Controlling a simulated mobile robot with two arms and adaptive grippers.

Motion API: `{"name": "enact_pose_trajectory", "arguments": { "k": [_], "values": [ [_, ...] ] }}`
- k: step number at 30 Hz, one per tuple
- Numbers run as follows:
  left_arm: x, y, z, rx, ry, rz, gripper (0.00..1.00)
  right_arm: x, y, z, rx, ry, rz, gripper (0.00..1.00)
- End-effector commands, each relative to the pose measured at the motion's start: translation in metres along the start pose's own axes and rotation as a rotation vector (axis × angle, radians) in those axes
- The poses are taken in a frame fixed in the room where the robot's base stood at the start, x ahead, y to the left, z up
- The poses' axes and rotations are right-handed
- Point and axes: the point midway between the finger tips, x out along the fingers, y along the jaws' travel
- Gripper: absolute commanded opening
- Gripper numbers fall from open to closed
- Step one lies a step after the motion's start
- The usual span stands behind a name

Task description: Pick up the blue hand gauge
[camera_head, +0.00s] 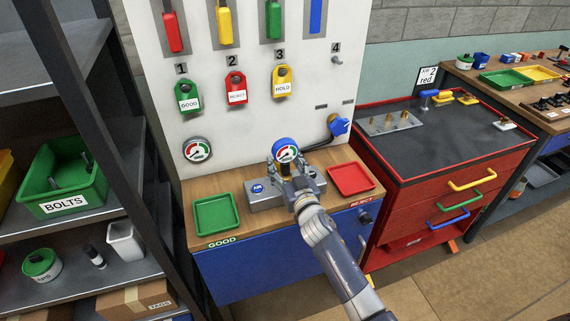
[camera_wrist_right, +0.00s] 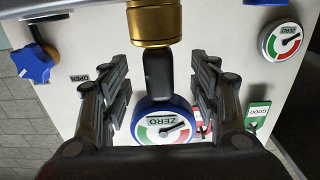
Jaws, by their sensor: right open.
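The blue hand gauge (camera_head: 286,147) has a blue rim and a white dial with red and green arcs. It stands at the grey metal block (camera_head: 265,200) on the wooden bench top. In the right wrist view the gauge (camera_wrist_right: 165,106) reads ZERO, and its black stem runs up to a brass fitting (camera_wrist_right: 154,22). My right gripper (camera_head: 288,172) is at the gauge. In the wrist view its open fingers (camera_wrist_right: 161,75) are on both sides of the stem, with gaps visible. The gripper hides the gauge's lower part in the head view. My left gripper is not in view.
A green tray (camera_head: 216,232) marked GOOD lies left of the block, a red tray (camera_head: 352,194) marked REJECT right. Behind is a white panel (camera_head: 235,120) with hanging tags, a wall gauge (camera_head: 197,149) and a blue valve knob (camera_head: 340,126). A red tool cart (camera_head: 430,150) stands right.

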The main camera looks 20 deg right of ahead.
Motion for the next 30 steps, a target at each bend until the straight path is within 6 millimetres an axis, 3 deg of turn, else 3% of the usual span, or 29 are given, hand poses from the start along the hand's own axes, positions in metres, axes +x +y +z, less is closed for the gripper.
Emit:
{"name": "enact_pose_trajectory", "arguments": {
  "k": [7,15,30],
  "values": [
    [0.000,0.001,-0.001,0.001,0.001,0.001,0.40,0.002,0.000,0.000,0.000,0.000,0.000,0.56],
    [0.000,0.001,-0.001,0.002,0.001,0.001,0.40,0.002,0.000,0.000,0.000,0.001,0.000,0.00],
    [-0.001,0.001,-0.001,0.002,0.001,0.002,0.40,0.003,0.001,-0.010,-0.002,0.008,-0.001,0.00]
  ]
}}
